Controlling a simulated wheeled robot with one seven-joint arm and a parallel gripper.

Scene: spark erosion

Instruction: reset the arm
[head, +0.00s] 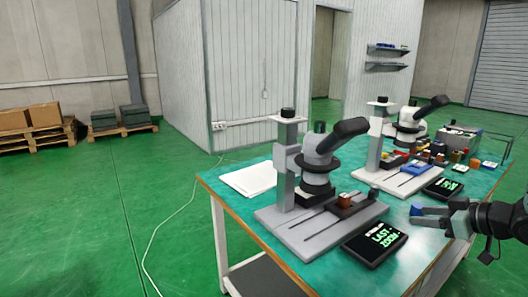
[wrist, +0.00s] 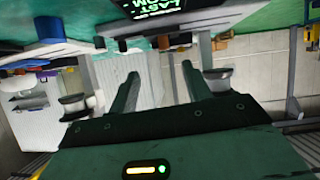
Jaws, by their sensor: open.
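My gripper (head: 424,215) is at the right of the head view, beside the right edge of the green-topped table (head: 225,190). Its two fingers point left over the table, with a patch of blue near the tips. The wrist view shows my gripper (wrist: 160,78) with its two fingers apart and no object held between them; the pale wall shows through the gap. That view looks upside down, with a lit display (wrist: 150,8) at its top edge.
A near microscope (head: 318,165) and a far microscope (head: 408,130) stand on the table. A black display (head: 375,243) lies close to my gripper, with a second display (head: 443,188) behind. Several small coloured parts and a clear box (head: 490,148) are at the back right. Green floor is open at left.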

